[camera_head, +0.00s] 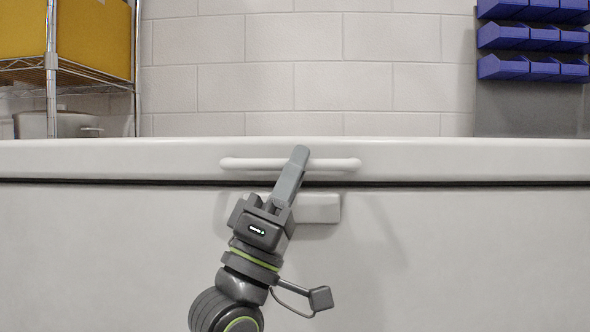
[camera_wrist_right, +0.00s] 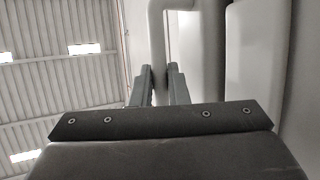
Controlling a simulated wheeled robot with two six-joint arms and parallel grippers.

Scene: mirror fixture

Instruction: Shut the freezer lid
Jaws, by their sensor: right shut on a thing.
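The white freezer lid (camera_head: 450,158) lies level across the head view, above the freezer body (camera_head: 470,250). A thin dark line runs between lid and body; I cannot tell if a gap is left there. The lid's white bar handle (camera_head: 240,164) runs along its front. My right gripper (camera_head: 299,158) reaches up from below and is shut on the handle near its middle. In the right wrist view the handle (camera_wrist_right: 157,35) passes between the two fingers (camera_wrist_right: 160,80). My left gripper is in neither view.
A white block (camera_head: 318,208) sits on the freezer front just below the lid, behind my right gripper. A wire shelf (camera_head: 95,72) with a yellow box (camera_head: 95,38) stands at the back left. Blue bins (camera_head: 530,38) hang at the back right.

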